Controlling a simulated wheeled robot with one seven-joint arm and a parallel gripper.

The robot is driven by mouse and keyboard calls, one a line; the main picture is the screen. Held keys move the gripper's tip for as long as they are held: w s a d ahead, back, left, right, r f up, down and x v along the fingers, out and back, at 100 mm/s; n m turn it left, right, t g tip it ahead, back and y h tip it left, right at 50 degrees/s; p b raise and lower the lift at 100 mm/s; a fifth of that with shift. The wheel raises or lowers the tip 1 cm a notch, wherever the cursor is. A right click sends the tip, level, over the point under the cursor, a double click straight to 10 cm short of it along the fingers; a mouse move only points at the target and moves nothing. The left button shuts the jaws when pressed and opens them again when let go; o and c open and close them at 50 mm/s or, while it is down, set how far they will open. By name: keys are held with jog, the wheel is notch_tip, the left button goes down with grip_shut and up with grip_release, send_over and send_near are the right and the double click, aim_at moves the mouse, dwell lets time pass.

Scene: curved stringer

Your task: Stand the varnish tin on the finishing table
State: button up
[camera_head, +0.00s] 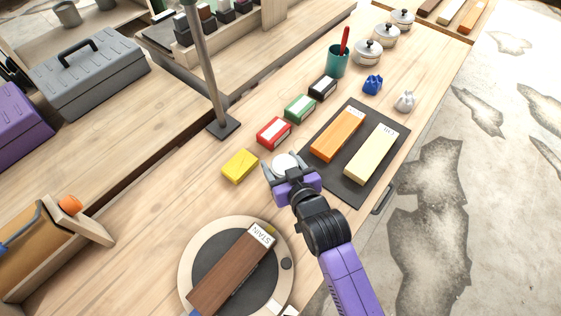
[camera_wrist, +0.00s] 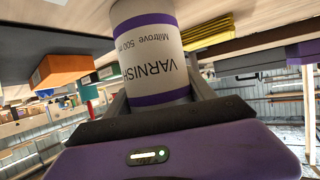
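The varnish tin (camera_wrist: 150,48) is a white cylinder with purple bands and a "VARNISH" label. The wrist view is upside down, with the tabletop at its top, so the tin appears upright. In the head view only its pale round lid (camera_head: 285,164) shows clearly. My gripper (camera_head: 287,174) has its fingers against both sides of the tin. Whether the tin's base touches the wood is hidden. The tin is over the long wooden bench (camera_head: 120,235), beside a yellow block (camera_head: 240,166). No label shows which surface is the finishing table.
A round turntable (camera_head: 190,262) bears a brown "STAIN" block (camera_head: 232,272). A dark mat (camera_head: 355,190) holds orange and cream blocks. Red (camera_head: 273,132), green and black boxes run back towards a teal cup (camera_head: 337,62). A metal post (camera_head: 207,70) stands left of them.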

jog(key=o, duration=0.4)
jog(key=shift+o, duration=0.2)
jog(key=shift+r, duration=0.25)
jog(key=v, duration=1.2)
jog(key=shift+b, duration=0.3)
jog(key=shift+s+f, duration=0.1)
jog(key=shift+f, duration=0.1)
jog(key=s+d+r+m+h, duration=0.1)
jog(key=s+d, duration=0.3)
jog(key=s, duration=0.5)
jog(key=s+d+r+m+t+h, duration=0.1)
jog(key=s+d+r, duration=0.2)
jog(key=s, duration=0.5)
jog(key=s+d+r+m+t+h, duration=0.1)
jog(key=s+d+r+h, duration=0.1)
jog(key=s+d, duration=0.4)
jog(key=v, duration=0.4)
